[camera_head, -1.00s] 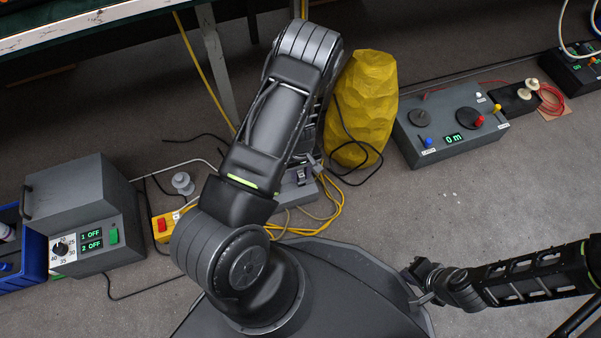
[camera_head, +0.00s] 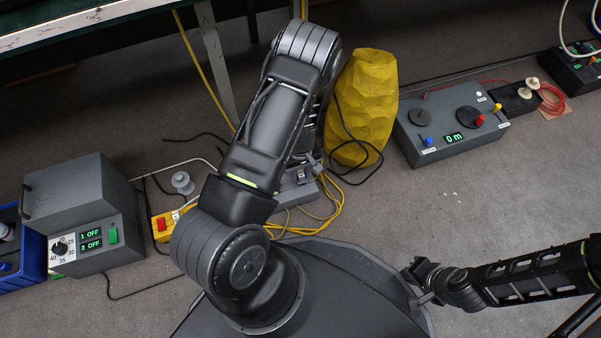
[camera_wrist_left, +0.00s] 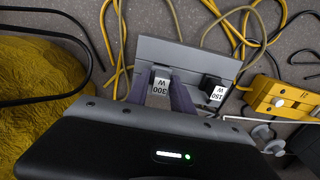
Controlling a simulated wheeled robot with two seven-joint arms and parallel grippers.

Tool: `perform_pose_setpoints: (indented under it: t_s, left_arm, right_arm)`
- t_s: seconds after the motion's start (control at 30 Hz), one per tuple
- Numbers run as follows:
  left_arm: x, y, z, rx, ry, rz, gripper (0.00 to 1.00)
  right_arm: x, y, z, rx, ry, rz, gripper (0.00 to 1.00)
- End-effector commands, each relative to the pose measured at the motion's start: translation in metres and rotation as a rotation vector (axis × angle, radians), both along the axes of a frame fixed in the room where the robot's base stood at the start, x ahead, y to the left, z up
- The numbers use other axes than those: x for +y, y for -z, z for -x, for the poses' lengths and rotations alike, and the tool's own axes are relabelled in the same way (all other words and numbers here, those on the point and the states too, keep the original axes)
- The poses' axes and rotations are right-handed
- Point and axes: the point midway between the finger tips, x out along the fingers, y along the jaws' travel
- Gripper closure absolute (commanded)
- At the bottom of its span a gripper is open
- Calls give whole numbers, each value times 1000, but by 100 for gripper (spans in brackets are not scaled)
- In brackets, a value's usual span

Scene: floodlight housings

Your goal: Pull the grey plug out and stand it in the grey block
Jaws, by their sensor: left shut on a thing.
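In the left wrist view a grey plug (camera_wrist_left: 160,82) with a white "300 W" tag sits between the two fingers of my left gripper (camera_wrist_left: 160,92), which is shut on it. A grey block (camera_wrist_left: 185,52) lies right behind it. Whether the plug is seated in the block or just over it I cannot tell. A black plug with a "150 W" tag (camera_wrist_left: 213,90) is at the block's right part. In the head view the block (camera_head: 292,198) is partly hidden by my left arm. My right gripper (camera_head: 415,287) is at lower right, away from these; its jaw opening is unclear.
A yellow power strip with a red switch (camera_head: 162,226) lies left of the block, near a grey spool (camera_head: 182,182). A yellow sack (camera_head: 365,105) stands to the right, with loose cables around. Grey control boxes stand at left (camera_head: 85,210) and right (camera_head: 450,125).

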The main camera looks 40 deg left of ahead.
Motion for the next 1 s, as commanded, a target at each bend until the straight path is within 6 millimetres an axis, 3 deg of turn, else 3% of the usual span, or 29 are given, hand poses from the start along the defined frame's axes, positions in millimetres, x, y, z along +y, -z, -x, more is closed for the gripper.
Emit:
perform_pose_setpoints:
  t_s: [0.83,0.87,1.0]
  left_arm:
    - [0,18,0,0,-1,0,100]
    - [0,18,0,0,-1,0,71]
    - [0,17,0,0,-1,0,60]
  right_arm:
    - [0,15,0,0,0,0,100]
    - [0,14,0,0,0,0,100]
    - [0,14,0,0,0,0,100]
